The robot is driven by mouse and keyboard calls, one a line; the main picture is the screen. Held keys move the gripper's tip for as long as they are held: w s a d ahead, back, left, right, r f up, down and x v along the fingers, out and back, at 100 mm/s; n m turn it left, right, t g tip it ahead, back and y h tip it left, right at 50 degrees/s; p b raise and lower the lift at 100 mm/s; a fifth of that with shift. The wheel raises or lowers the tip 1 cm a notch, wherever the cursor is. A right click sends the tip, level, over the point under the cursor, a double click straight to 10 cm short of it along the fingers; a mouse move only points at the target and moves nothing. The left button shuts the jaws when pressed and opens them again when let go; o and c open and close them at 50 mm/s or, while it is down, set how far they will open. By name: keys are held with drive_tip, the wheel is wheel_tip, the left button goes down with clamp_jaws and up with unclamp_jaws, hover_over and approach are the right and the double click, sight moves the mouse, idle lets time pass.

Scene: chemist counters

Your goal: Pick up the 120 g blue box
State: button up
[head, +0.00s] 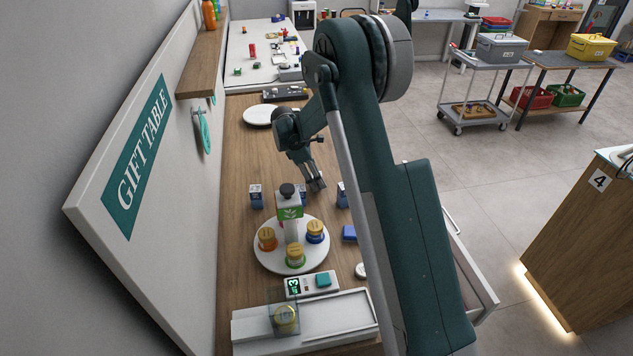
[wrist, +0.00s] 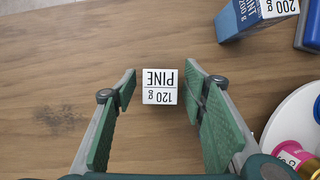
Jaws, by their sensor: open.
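In the wrist view a small box (wrist: 160,88) shows its white top, printed "120 g PINE" and upside down in the picture. My gripper (wrist: 161,80) is open, with one green-padded finger on each side of the box and gaps between. The box's sides are hardly seen from above. In the head view my gripper (head: 317,186) points down over the wooden counter.
A blue 200 g MINT box (wrist: 250,18) stands at upper right in the wrist view. Another small blue box (head: 256,197) stands left. A scale (head: 312,285) lies nearer. Wood left of the fingers is clear.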

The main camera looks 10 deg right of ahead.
drive_tip(key=shift+c, duration=0.7)
drive_tip(key=c, duration=0.9)
drive_tip(key=shift+r, duration=0.15)
drive_tip(key=shift+r, duration=4.9)
